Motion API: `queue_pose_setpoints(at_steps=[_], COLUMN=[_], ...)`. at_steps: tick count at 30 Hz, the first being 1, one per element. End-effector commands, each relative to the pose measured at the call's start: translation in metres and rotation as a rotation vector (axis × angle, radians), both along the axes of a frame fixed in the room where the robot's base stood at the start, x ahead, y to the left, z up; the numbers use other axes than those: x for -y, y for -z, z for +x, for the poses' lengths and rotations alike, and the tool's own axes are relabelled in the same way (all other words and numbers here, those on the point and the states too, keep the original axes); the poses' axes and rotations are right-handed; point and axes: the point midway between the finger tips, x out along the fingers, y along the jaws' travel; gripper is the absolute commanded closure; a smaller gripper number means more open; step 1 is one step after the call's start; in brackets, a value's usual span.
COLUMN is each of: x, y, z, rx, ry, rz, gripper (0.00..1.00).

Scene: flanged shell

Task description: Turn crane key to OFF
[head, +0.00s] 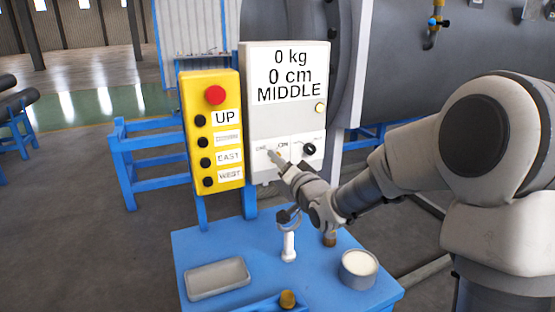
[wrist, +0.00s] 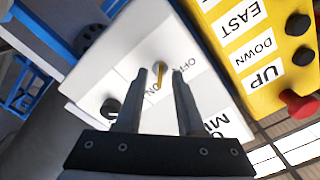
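The crane key (wrist: 160,76) is a small yellow key in a lock on the lower part of a white control box (head: 287,112). The labels OFF and ON are beside it in the wrist view. My gripper (wrist: 161,72) is open, with its two fingertips on either side of the key. A gap seems to show between the key and each finger, so contact cannot be told. In the head view my gripper (head: 276,157) is at the box's lower panel and largely hides the key.
A black knob (head: 309,149) is right of the key. A yellow button box (head: 211,130) with a red stop button stands at left. Below is a blue table (head: 222,246) with a grey tray (head: 217,278), a white upright piece (head: 289,246) and a round tin (head: 359,268).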

Motion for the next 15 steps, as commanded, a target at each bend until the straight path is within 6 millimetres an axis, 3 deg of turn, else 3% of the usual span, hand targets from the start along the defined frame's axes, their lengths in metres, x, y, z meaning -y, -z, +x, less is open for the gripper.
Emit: queue_pose_setpoints(at_steps=[8, 15], x=[0.0003, 0.0002], y=[-0.0001, -0.0001], z=[-0.0001, 0.0], rx=[0.0, 0.0], ry=[0.0, 0.0], rz=[0.0, 0.0], gripper=[0.62, 1.0])
